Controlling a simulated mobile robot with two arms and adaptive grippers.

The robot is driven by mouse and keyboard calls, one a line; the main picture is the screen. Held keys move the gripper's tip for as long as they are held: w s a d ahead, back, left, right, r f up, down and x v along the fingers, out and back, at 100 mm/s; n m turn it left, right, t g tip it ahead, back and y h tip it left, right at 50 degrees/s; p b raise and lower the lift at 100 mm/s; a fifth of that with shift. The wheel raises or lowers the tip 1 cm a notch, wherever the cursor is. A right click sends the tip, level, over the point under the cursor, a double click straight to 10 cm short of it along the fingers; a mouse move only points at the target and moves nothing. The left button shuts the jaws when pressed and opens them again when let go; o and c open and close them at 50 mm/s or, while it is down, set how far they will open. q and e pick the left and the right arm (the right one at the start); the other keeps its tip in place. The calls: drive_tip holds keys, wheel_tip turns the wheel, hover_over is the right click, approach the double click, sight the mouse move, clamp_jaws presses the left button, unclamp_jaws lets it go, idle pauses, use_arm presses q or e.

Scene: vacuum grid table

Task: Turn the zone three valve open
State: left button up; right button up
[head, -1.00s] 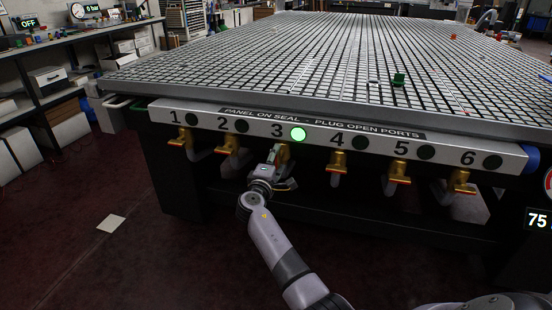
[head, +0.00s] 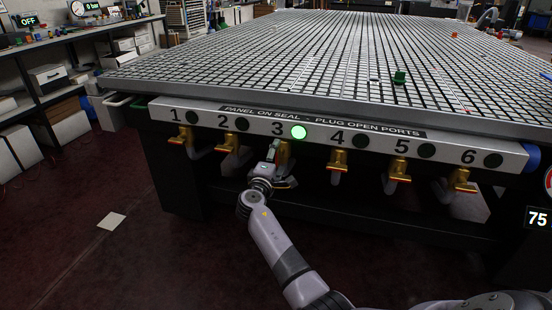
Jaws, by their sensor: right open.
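The zone three valve (head: 285,151) is a brass fitting under the number 3 on the white label strip (head: 380,151) along the table's front edge. The lamp (head: 299,132) beside the 3 glows green. My right gripper (head: 275,156) is open at this valve, just below and left of its brass body. It hides the lower part of the valve, so I cannot tell how the handle sits or whether the fingers touch it. My left gripper is not in view.
Valves one (head: 182,138) and two (head: 229,144) are on the left; valves four (head: 337,162), five (head: 398,172) and six (head: 461,180) are on the right. Their lamps are dark. The grid table top (head: 300,70) overhangs them. A green block (head: 399,78) lies on it. The floor in front is mostly clear.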

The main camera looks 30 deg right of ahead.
drive_tip(key=v, duration=1.2)
drive_tip(key=shift+s+f, duration=0.1)
